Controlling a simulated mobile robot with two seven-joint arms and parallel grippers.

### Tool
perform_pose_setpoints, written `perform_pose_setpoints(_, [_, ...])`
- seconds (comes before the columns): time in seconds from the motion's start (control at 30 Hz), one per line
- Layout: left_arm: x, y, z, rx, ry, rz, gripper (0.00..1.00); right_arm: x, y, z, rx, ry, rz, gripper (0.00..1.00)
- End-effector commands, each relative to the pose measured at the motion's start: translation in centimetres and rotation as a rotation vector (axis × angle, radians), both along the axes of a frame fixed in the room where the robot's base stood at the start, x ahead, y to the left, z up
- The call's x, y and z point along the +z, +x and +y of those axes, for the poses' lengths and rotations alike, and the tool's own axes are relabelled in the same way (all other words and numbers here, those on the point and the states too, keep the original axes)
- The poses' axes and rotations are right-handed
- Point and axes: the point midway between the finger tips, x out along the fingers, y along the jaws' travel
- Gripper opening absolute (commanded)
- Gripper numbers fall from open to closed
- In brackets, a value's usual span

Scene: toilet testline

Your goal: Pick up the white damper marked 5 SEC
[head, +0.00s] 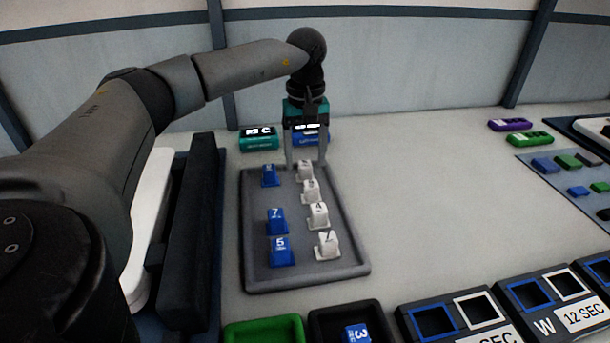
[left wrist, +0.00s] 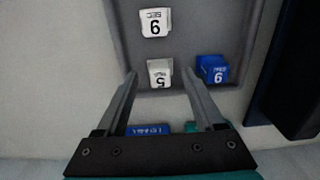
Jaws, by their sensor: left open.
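My left gripper (head: 306,164) points down over the far end of the tray, open, with nothing held. In the left wrist view the fingertips (left wrist: 161,78) lie on either side of this damper; I cannot tell how far above it they are. My right gripper is not in view.
The grey tray (head: 257,284) also holds several white and blue dampers. A blue damper (left wrist: 213,70) is close to one fingertip. A teal case (head: 259,138) and a blue case (head: 311,137) stand behind the tray. The bench to the right (head: 430,200) is clear.

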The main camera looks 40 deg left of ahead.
Motion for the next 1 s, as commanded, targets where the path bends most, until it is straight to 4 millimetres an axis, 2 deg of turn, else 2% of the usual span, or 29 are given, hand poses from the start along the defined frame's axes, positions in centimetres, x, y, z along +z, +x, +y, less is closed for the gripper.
perform_pose_setpoints(0.03, [-0.7,0.0,0.0,0.001,0.0,0.001,0.7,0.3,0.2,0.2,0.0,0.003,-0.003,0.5])
perform_pose_setpoints(0.2, [-1.7,0.0,0.0,0.001,0.0,0.001,0.7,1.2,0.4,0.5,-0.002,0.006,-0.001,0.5])
perform_pose_setpoints(0.53, [-1.8,0.0,0.1,0.001,0.0,0.0,0.7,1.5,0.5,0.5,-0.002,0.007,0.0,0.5])
perform_pose_setpoints(1.0, [-1.8,0.0,0.0,0.001,0.0,0.0,0.17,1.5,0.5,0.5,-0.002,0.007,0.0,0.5])
